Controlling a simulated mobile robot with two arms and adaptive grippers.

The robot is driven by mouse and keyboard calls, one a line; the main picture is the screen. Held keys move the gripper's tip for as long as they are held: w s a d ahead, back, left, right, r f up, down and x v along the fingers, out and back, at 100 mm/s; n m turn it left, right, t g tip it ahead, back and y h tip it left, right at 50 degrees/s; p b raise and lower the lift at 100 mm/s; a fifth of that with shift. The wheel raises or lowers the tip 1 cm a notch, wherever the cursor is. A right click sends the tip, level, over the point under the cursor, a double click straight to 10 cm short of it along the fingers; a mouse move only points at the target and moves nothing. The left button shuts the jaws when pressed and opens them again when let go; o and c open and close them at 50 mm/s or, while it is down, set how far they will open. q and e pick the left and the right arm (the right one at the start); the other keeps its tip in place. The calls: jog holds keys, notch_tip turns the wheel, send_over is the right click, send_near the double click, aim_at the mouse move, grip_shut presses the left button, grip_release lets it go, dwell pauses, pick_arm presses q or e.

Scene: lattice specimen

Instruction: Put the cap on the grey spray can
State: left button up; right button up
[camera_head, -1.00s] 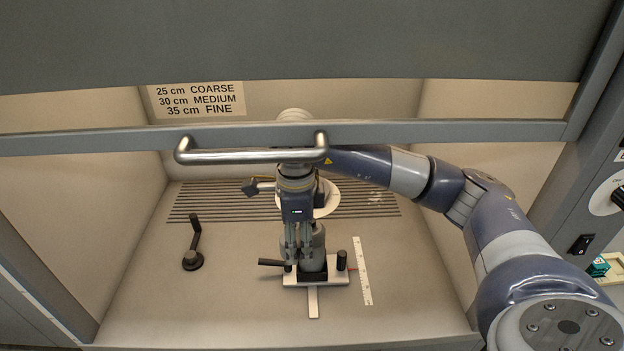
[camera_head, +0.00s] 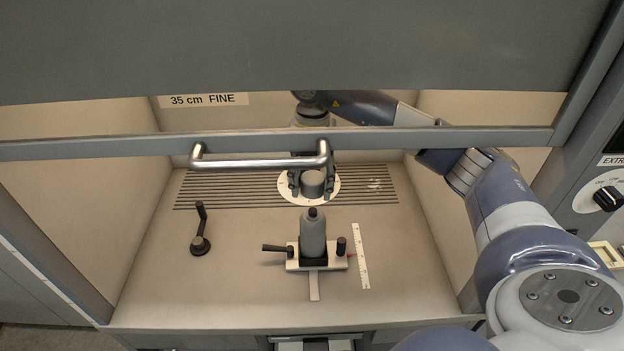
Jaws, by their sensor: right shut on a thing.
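The grey spray can (camera_head: 313,238) stands upright in a small fixture (camera_head: 335,264) on the cabinet floor. Its dark nozzle (camera_head: 313,212) shows bare on top. My right gripper (camera_head: 312,186) is behind the can, farther back in the cabinet, in front of a white disc. It is shut on a dark grey, round cap (camera_head: 313,183), with a finger on each side. The cap is apart from the can. The sash bar and handle hide part of my right wrist. My left gripper is out of view.
The white disc (camera_head: 286,187) lies at the slotted rear grille (camera_head: 225,187). A black crank-like handle (camera_head: 200,240) stands to the left, and a white ruler (camera_head: 361,258) lies right of the fixture. The sash bar with its metal handle (camera_head: 255,162) crosses the front.

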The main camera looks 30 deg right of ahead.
jog(key=shift+f+b, duration=0.35)
jog(key=shift+f, duration=0.25)
notch_tip(320, 180, down, 3)
jog(key=shift+f+b, duration=0.15)
jog(key=shift+b, duration=1)
jog(key=shift+f, duration=0.35)
jog(key=shift+c, duration=1.4)
jog(key=shift+f+b, duration=0.2)
jog(key=shift+b, duration=0.15)
jog(key=shift+f+b, duration=0.6)
jog(key=shift+f, duration=0.2)
